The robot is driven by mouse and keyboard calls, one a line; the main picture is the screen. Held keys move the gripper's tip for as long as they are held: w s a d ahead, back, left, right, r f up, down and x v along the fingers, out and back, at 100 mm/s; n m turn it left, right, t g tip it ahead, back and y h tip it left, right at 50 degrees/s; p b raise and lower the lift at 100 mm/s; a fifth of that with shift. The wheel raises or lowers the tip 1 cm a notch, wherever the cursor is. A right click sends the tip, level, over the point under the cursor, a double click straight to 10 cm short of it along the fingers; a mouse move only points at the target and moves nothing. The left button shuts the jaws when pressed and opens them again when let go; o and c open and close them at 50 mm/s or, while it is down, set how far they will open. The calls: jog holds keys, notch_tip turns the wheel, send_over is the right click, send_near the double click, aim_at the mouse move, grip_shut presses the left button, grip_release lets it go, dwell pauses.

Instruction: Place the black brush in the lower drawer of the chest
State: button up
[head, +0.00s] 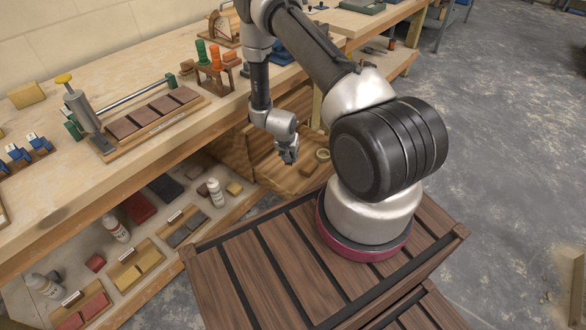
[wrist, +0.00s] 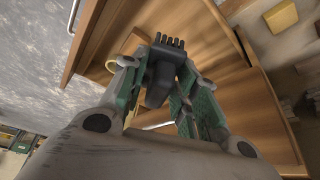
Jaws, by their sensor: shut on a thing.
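My gripper (head: 288,152) points down over an open wooden drawer (head: 268,178) below the bench top. In the wrist view its green-padded fingers (wrist: 160,84) are shut on the black brush (wrist: 164,74). The short dark bristles point away from my wrist. In the head view the brush is too small and hidden to make out clearly. The wooden chest (head: 236,158) stands under the bench, left of the drawer. The drawer's wood also shows behind the brush in the wrist view (wrist: 218,45). I cannot tell whether the brush touches the drawer.
A yellowish ring-shaped roll (head: 322,155) lies at the drawer's right part. The bench top (head: 150,145) above carries a clamp and tool racks. A low shelf (head: 160,225) holds bottles and blocks. Grey floor (head: 480,150) is open to the right.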

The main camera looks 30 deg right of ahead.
jog(key=f+m, duration=0.1)
jog(key=f, duration=0.5)
jog(key=w+d+f+m+g, duration=0.1)
jog(key=f+m, duration=0.1)
jog(key=f, duration=0.5)
jog(key=d+f+m+h, duration=0.1)
jog(key=f+m, duration=0.1)
jog(key=f, duration=0.4)
jog(key=shift+w+d+f+g, duration=0.2)
jog(key=shift+f+g, duration=0.1)
jog(key=shift+f, duration=0.1)
jog(key=shift+s+f, duration=0.1)
jog(key=o, duration=1)
